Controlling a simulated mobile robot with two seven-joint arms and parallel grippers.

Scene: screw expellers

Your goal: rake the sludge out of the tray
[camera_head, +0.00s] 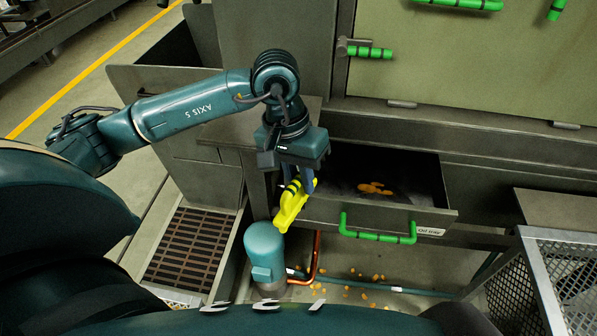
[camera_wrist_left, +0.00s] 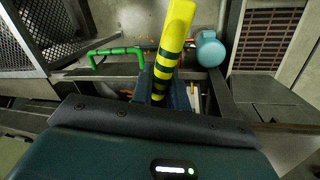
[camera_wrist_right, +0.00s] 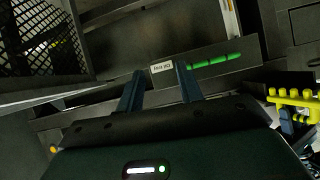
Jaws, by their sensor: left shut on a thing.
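The open tray (camera_head: 402,222) is a dark metal drawer with a green handle and a white label. A small patch of orange sludge (camera_head: 375,188) lies on its dark floor. My left gripper (camera_head: 299,180) is shut on a yellow tool with black stripes (camera_head: 290,206), at the tray's left front corner.
A blue-green cylinder (camera_head: 265,250) stands below the tray's left corner, beside a copper pipe (camera_head: 315,258). Orange bits (camera_head: 365,295) are scattered on the floor under the tray. A mesh-sided bin (camera_head: 560,280) stands at right and a floor grate (camera_head: 188,245) at left.

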